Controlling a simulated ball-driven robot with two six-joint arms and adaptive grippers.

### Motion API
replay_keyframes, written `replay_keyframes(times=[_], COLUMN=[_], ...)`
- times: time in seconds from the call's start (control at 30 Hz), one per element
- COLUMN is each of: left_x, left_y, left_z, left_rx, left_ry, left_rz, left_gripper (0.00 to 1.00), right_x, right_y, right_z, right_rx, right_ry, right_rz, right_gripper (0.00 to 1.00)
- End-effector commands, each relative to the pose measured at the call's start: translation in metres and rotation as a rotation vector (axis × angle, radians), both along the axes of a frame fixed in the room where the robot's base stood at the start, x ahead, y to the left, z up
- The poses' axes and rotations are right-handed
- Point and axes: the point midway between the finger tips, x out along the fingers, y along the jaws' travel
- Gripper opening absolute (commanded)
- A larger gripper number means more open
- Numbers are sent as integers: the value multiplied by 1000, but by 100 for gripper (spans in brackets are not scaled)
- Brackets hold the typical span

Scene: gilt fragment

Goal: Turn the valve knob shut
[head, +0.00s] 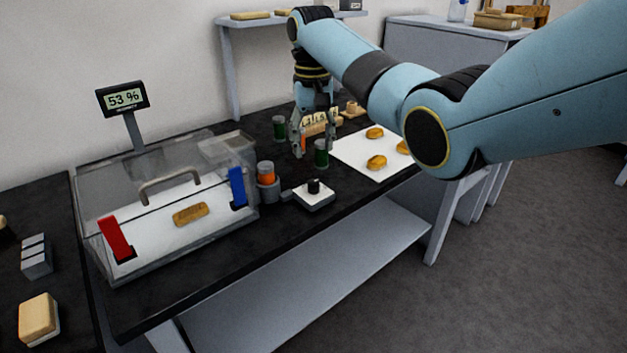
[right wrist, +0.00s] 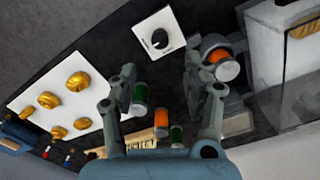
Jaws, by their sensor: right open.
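The valve knob (head: 314,186) is a small black dial on a square white plate (head: 313,198) at the front edge of the dark bench, right of the clear case. In the right wrist view the knob (right wrist: 159,39) has a pale mark on it and lies beyond the fingertips. My right gripper (head: 312,142) is open and points down over the bench, behind the knob and apart from it. Its two fingers (right wrist: 160,70) are spread in the right wrist view with nothing clasped between them. My left gripper is not in view.
A green can (head: 321,153) stands close behind the knob, with another green can (head: 279,128) farther back. A white sheet (head: 372,169) with golden pieces lies right.

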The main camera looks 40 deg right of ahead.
Motion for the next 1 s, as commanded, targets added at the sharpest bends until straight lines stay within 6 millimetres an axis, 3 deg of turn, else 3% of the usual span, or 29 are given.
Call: replay_keyframes(times=[0.3,0.5,0.9,1.0], left_x=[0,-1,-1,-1], left_y=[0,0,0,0], left_z=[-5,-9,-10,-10], left_rx=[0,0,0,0], left_ry=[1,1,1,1], left_rz=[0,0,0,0], left_gripper=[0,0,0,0], right_x=[-2,-1,-1,-1], right_y=[1,0,0,0], right_z=[-63,-92,-101,-100], right_rx=[1,0,0,0], right_ry=[3,1,-1,-1], right_rz=[1,1,2,2], right_gripper=[50,50,50,38])
